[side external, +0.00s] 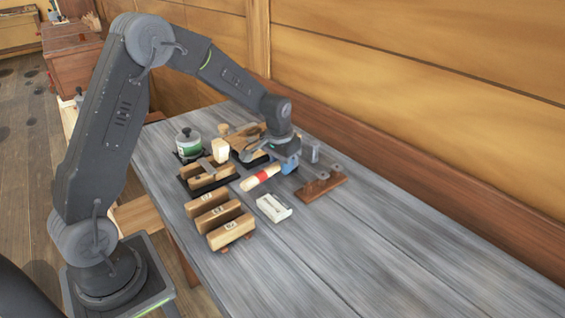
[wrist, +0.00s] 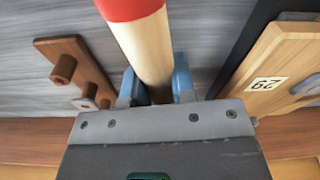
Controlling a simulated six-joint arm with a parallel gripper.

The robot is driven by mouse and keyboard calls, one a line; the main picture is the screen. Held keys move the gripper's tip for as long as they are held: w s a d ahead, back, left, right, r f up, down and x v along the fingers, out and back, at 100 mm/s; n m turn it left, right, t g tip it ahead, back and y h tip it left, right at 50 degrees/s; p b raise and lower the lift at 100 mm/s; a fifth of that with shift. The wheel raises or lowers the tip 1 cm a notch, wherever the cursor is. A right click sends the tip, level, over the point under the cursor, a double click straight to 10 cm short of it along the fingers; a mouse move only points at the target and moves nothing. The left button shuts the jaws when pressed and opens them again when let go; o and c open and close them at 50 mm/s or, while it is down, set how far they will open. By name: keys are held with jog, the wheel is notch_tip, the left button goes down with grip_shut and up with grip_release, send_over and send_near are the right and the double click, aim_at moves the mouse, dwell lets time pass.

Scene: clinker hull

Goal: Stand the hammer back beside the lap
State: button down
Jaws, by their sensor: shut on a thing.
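A pale wooden cylindrical piece with a red band, which looks like the hammer's handle (wrist: 147,48), lies between the blue fingers of my gripper (wrist: 155,84). The fingers are shut on it from both sides. In the side external view the same red-and-cream piece (side external: 261,178) runs down and left from my gripper (side external: 288,165), low over the grey bench. It lies nearly flat there, and I cannot tell whether it touches the bench. No hammer head can be made out. Which part is the lap is unclear.
A reddish-brown rack (side external: 323,186) with pegs stands close on the right; it also shows in the wrist view (wrist: 76,72). A white block (side external: 273,208), several wooden blocks (side external: 231,231) and a green-labelled pot (side external: 188,142) are nearby. The bench's front right is clear.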

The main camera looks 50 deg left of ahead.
jog(key=c, duration=0.9)
grip_release()
jog(key=shift+o, duration=0.2)
jog(key=shift+f, duration=0.1)
notch_tip(320, 180, up, 8)
jog(key=shift+f, duration=0.1)
